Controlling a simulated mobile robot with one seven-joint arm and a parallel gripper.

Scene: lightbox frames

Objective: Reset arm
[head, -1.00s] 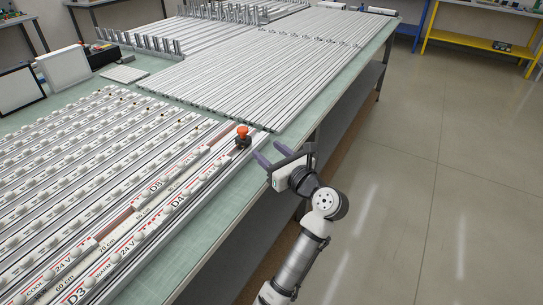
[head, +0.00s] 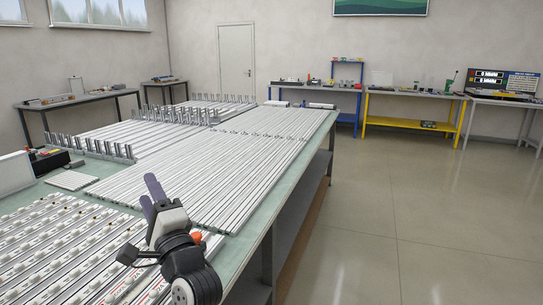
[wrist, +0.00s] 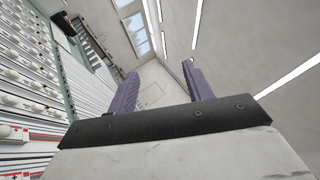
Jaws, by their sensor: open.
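My gripper (head: 150,194) is raised above the near part of the long workbench (head: 262,222) in the head view, with its purple fingers pointing up. In the wrist view the two purple fingers of my gripper (wrist: 162,88) stand apart with nothing between them. Beyond them show the wall, windows and ceiling lights. A small orange-red knob (head: 196,237) shows just right of my wrist, partly hidden by it.
Long aluminium profiles (head: 225,165) cover the bench's middle. Rows of labelled strips (head: 45,235) lie at the near left. A black box (head: 48,160) sits at the left. A blue rack (head: 347,95) and yellow table (head: 410,124) stand at the back. The floor at right (head: 400,215) is clear.

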